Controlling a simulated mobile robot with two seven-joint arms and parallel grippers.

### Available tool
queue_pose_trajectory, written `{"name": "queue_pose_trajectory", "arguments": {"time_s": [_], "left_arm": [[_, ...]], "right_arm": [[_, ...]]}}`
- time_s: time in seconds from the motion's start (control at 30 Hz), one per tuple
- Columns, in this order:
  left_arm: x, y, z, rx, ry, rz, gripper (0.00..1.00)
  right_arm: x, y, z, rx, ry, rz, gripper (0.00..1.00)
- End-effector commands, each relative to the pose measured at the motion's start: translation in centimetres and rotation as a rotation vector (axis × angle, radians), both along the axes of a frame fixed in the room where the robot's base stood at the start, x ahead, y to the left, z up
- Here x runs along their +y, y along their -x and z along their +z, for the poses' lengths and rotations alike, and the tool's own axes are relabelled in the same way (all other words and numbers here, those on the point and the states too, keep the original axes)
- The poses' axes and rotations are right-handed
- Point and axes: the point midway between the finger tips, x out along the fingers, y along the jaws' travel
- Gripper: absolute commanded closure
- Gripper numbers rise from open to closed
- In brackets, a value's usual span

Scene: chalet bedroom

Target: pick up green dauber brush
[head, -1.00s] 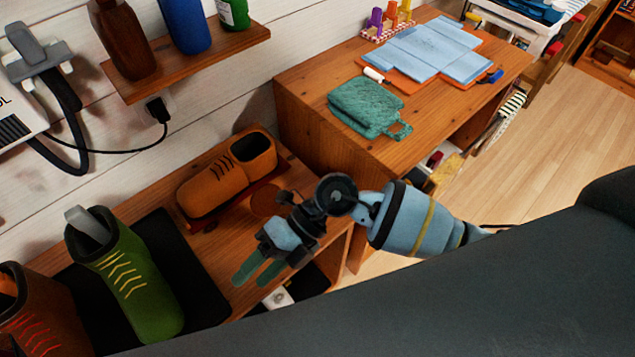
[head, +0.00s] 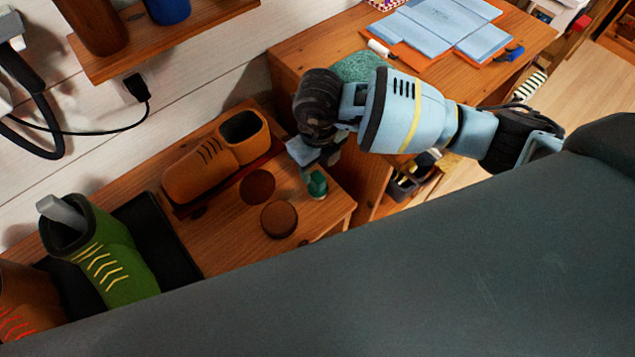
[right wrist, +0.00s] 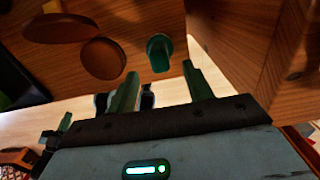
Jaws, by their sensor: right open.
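The green dauber brush (head: 317,185) is a small green piece on the wooden bench, at the right of two brown discs. In the right wrist view the brush (right wrist: 160,50) shows ahead of my fingers, in line with the gap between them. My right gripper (right wrist: 160,72) is open, with its two green fingers apart and nothing held between them. In the head view my right gripper (head: 318,155) is just behind the brush, its fingers mostly hidden by the wrist. My left gripper is not in view.
Brown discs (head: 278,220) lie left of the brush. An orange shoe (head: 205,165) stands behind them, and a green boot (head: 110,262) stands on a black mat at left. A higher wooden desk (head: 300,62) with a green cloth item (head: 358,66) rises behind my arm.

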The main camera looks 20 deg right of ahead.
Motion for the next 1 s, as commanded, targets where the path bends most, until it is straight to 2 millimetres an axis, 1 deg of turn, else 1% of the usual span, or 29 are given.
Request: {"name": "queue_pose_trajectory", "arguments": {"time_s": [0.03, 0.17, 0.23, 0.5, 0.6, 0.87, 0.97, 1.0], "left_arm": [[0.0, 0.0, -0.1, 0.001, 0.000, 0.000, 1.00], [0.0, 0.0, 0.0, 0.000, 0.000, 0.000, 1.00], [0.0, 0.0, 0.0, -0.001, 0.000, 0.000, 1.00], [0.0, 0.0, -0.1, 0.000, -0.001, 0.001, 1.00], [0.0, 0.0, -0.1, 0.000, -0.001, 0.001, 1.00], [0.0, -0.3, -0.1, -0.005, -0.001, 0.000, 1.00], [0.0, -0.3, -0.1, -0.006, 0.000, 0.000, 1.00], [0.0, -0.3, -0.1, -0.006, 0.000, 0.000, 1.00]], "right_arm": [[0.0, 0.0, -0.4, 0.002, 0.000, 0.000, 0.49], [0.0, 0.0, -0.6, 0.000, -0.001, 0.001, 0.49], [0.0, 0.0, -1.0, 0.001, -0.001, 0.001, 0.49], [0.1, 0.0, -4.7, 0.002, -0.002, 0.001, 0.49], [0.1, 0.0, -5.5, 0.002, -0.002, 0.002, 0.49], [0.1, 0.0, -5.7, 0.000, -0.002, 0.002, 0.49], [0.1, 0.0, -5.7, 0.000, -0.002, 0.002, 0.60], [0.1, 0.0, -5.7, 0.000, -0.002, 0.002, 0.65]]}}
